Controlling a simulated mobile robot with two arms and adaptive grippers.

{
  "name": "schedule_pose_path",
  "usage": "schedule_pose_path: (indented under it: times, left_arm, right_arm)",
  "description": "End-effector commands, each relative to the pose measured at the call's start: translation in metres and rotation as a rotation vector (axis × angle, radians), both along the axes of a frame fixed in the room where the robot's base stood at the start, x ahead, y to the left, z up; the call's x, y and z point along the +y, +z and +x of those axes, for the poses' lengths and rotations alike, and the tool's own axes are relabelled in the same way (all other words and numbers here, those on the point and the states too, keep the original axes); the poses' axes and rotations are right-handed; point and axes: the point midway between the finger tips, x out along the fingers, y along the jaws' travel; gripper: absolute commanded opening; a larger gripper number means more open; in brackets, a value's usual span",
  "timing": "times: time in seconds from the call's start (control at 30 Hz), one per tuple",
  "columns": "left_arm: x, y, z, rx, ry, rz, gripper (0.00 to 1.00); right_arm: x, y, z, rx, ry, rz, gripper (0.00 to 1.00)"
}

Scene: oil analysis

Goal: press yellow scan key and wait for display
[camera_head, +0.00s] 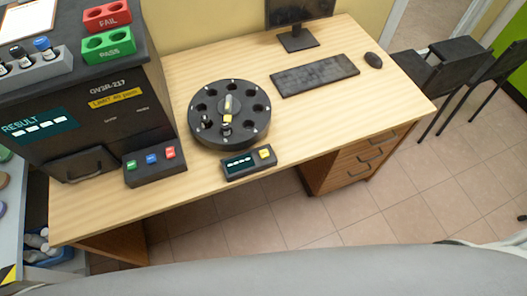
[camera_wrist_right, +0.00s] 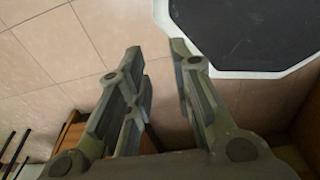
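The yellow scan key (camera_head: 265,154) sits on the right part of a small black control box (camera_head: 248,171) near the table's front edge. The box's small display (camera_head: 240,163) shows pale marks too small to read. Right behind the box stands a round black carousel (camera_head: 204,137) with holes around its rim and a few small vials near its centre. My right gripper (camera_wrist_right: 156,50) shows in the right wrist view, its fingers apart and nothing between them, over tiled floor. Neither gripper shows in the head view.
A large black analyser (camera_head: 110,125) stands at left, with a three-button panel (camera_head: 155,167) in front. A keyboard (camera_head: 315,75), mouse (camera_head: 374,60) and monitor stand (camera_head: 298,40) are at the back. The wooden table (camera_head: 340,115) is clear right of the box.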

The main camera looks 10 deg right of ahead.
Motion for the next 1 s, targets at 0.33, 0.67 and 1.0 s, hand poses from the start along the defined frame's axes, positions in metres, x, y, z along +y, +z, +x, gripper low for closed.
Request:
schedule_pose_path:
  times: [0.33,0.67,1.0]
  left_arm:
    - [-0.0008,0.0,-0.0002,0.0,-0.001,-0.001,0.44]
    - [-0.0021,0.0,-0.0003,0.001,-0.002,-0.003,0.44]
    - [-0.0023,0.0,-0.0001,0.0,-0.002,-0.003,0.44]
  right_arm:
    - [-0.005,0.0001,0.0002,0.0,0.001,-0.006,0.0]
    - [-0.0053,0.0001,0.0,0.001,0.001,-0.006,0.0]
    - [-0.0052,0.0,-0.0002,0.001,0.001,-0.006,0.0]
